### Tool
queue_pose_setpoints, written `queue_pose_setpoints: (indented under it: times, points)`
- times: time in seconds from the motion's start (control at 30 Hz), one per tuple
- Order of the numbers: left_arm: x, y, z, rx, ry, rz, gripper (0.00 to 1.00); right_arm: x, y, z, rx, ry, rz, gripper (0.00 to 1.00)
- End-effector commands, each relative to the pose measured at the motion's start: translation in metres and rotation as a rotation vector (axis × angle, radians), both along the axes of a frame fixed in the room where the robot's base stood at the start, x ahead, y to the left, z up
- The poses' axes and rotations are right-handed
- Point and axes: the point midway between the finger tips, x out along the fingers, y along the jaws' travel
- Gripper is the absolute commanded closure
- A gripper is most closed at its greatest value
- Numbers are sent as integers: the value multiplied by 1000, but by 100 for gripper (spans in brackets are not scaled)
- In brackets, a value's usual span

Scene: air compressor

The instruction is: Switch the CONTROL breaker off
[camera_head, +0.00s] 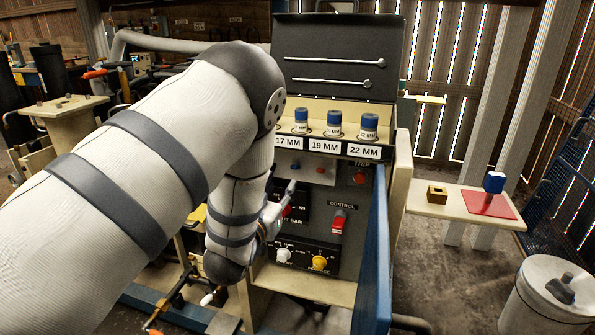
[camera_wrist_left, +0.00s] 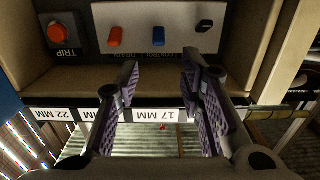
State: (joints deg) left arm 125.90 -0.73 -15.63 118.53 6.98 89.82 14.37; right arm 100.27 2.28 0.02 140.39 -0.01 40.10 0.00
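The CONTROL breaker (camera_head: 338,222) has a red lever and sits under its CONTROL label on the dark panel inside the cabinet, right of my left gripper. My left gripper (camera_head: 284,198) is in front of the cabinet's left part, partly hidden by my arm. In the left wrist view, its two purple-padded fingers (camera_wrist_left: 160,68) are apart with nothing between them. That view also shows a light panel with red (camera_wrist_left: 115,37), blue (camera_wrist_left: 158,37) and black (camera_wrist_left: 204,26) controls beyond the fingertips. I cannot tell the breaker's lever position for sure. My right gripper is not in view.
A red TRIP button (camera_head: 359,177) is at the upper right of the panel. A yellow knob (camera_head: 319,263) and a white knob (camera_head: 283,255) are below. The open blue door (camera_head: 374,262) stands close on the right. Blue-topped sockets (camera_head: 334,124) stand on the shelf above.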

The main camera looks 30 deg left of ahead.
Motion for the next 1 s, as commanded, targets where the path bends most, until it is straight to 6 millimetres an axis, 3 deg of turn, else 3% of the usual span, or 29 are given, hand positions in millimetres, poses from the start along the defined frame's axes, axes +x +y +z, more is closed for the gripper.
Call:
queue_pose_setpoints:
  times: [0.1, 0.3, 0.47, 0.7, 0.87, 1.0]
  points:
    - [31, 7, -7, 0, 7, -2, 65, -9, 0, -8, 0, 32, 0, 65]
    - [71, 16, -7, 0, 8, -1, 65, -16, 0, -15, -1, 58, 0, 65]
    - [84, 20, -4, -1, 7, -1, 65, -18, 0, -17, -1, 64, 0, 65]
    - [84, 20, -2, -1, 5, 0, 65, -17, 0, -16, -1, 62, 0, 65]
    - [84, 20, -2, -1, 5, 0, 100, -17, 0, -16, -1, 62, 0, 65]
    - [84, 20, -3, -1, 6, 0, 100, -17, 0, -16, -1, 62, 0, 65]
